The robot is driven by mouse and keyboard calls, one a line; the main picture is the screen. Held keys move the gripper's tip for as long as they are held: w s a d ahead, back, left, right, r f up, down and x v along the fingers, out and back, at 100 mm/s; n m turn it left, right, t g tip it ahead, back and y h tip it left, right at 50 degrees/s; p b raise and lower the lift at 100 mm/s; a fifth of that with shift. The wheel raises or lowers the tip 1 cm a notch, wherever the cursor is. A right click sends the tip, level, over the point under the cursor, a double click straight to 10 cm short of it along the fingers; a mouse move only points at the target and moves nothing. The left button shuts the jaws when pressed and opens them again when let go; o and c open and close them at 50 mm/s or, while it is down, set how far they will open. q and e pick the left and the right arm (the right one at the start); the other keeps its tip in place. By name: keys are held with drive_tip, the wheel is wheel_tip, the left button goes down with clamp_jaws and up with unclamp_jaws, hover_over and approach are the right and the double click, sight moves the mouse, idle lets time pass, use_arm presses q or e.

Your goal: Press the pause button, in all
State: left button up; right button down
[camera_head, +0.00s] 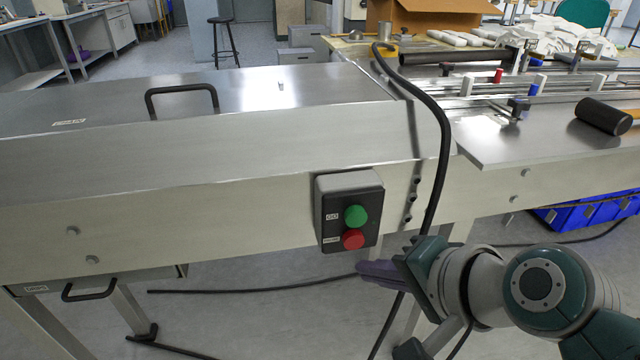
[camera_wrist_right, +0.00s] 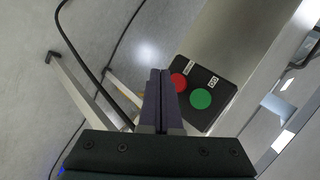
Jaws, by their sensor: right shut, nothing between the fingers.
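A dark control box (camera_head: 333,195) is mounted on the front of the steel machine. It carries a green button (camera_head: 355,216) above a red button (camera_head: 353,239), each beside a small white label. In the right wrist view the red button (camera_wrist_right: 179,82) and green button (camera_wrist_right: 201,98) show just right of my fingers. My right gripper (camera_head: 362,271) is shut and empty, below and slightly right of the red button in the head view. The gripper also shows in the wrist view (camera_wrist_right: 157,80), its fingertips beside the red button; I cannot tell whether they touch it. My left gripper is not in view.
The steel machine (camera_head: 90,220) fills the left and middle, with a black handle (camera_head: 182,90) on top. A black cable (camera_head: 440,150) hangs down just right of the box. Blue crates (camera_head: 585,213) stand below the conveyor at right.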

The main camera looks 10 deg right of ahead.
sight(353, 240)
drive_tip(key=shift+w, duration=0.9)
idle(0.9)
idle(0.5)
drive_tip(key=shift+w, duration=0.4)
